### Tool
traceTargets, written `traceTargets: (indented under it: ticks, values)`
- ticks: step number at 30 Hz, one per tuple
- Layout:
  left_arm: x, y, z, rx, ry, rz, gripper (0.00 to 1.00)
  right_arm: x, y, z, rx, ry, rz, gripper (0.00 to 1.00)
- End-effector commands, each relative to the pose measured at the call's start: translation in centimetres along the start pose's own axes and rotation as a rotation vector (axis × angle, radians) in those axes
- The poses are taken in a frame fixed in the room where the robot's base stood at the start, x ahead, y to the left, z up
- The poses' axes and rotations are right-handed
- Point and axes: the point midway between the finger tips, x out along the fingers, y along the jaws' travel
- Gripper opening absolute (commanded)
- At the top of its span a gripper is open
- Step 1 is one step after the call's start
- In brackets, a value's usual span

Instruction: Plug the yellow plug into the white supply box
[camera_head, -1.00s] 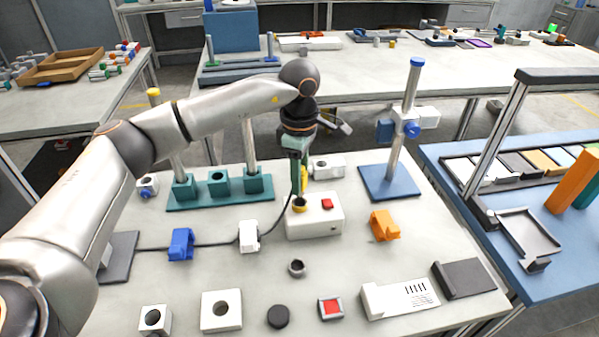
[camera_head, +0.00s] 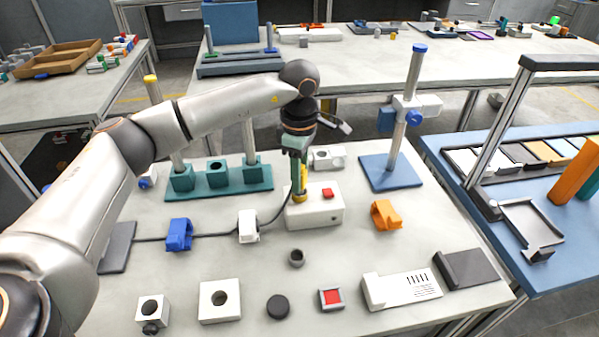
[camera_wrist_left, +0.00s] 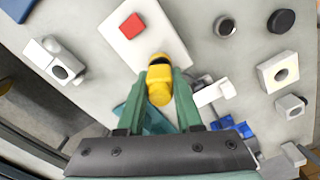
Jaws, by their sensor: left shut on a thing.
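The white supply box (camera_head: 322,215) stands mid-table with a red button on its top; it also shows in the wrist view (camera_wrist_left: 150,28). My left gripper (camera_head: 298,180) comes down over the left part of the box top. Its green fingers are shut on the yellow plug (camera_head: 300,196), which also shows between the fingers in the wrist view (camera_wrist_left: 159,84). The plug's lower end is at the box's left top, where the socket is hidden from sight. I cannot tell how deep it sits. A dark cable (camera_head: 205,240) runs left from the box area. My right gripper is not seen.
A white clip (camera_head: 249,228) and a blue clip (camera_head: 179,235) hold the cable. An orange block (camera_head: 386,215) stands right of the box. A teal stand (camera_head: 218,180) and a blue-based post (camera_head: 391,170) are behind. A grey ring (camera_head: 296,258) lies in front.

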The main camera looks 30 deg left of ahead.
Motion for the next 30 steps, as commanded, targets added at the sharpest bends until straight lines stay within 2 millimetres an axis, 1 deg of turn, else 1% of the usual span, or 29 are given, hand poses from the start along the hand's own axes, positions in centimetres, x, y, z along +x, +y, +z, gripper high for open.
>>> traceTargets:
  ticks: [1,7,17,18,26,27,30]
  values:
    - [0.5,0.0,0.0,0.0,0.0,-0.001,0.0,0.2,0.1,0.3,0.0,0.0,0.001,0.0]
    - [1.4,0.0,0.0,0.0,0.0,-0.001,0.0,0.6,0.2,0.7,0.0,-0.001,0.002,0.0]
    - [1.8,-0.1,0.0,0.0,0.001,-0.003,0.0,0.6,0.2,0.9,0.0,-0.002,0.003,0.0]
    - [1.8,-0.1,0.0,0.0,0.001,-0.003,0.37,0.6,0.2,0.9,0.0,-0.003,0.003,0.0]
    - [1.7,0.0,0.0,0.0,0.001,-0.001,0.67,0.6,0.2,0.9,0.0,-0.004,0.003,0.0]
    - [1.7,0.0,0.0,0.0,0.001,-0.001,0.69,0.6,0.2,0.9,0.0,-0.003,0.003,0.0]
    - [1.6,0.0,0.0,0.0,0.0,-0.001,0.69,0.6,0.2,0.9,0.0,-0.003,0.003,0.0]
